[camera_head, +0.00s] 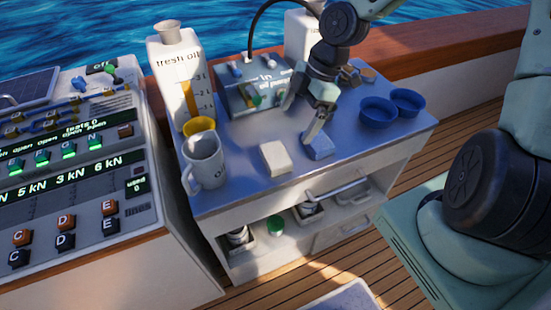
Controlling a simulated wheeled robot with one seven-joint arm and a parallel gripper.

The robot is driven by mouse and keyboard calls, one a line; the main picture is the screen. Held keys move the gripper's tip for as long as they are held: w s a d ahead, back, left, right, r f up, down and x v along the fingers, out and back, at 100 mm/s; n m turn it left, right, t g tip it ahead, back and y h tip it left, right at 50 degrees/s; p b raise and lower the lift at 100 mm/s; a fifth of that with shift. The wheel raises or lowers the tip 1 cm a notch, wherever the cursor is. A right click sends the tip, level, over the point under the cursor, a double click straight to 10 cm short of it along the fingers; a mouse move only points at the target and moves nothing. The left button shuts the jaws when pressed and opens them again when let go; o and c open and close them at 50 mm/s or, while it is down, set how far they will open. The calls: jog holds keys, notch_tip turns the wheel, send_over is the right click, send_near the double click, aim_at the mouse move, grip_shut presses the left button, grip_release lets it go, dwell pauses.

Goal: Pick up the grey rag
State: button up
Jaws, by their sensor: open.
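Two small folded cloth-like blocks lie side by side on the front of the metal worktop (248,155). One is off-white (275,157); the other is blue-grey (318,147), just to its right. Neither is plain grey, so I cannot tell for sure which is the grey rag. My gripper (302,122) points down over the worktop with its fingers apart and nothing between them. One fingertip is right at the back left edge of the blue-grey block; I cannot tell whether it touches.
A grey mug (206,163), a yellow cup (200,127) and a fresh oil jug (180,80) stand at the left. An oil pump box (252,97) is behind. Two blue bowls (377,113) (407,101) stand right. A control panel (70,190) is far left.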

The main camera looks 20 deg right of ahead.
jog(key=b, duration=0.1)
send_over(276, 153)
jog(key=d, duration=0.3)
jog(key=f, duration=0.5)
jog(key=shift+s+a+f, duration=0.1)
jog(key=shift+s+f, duration=0.2)
jog(key=shift+w+b+x, duration=0.2)
jog(key=shift+b+x, duration=0.3)
jog(key=shift+x, duration=2.1)
jog(key=shift+a, duration=0.15)
jog(key=c, duration=0.8)
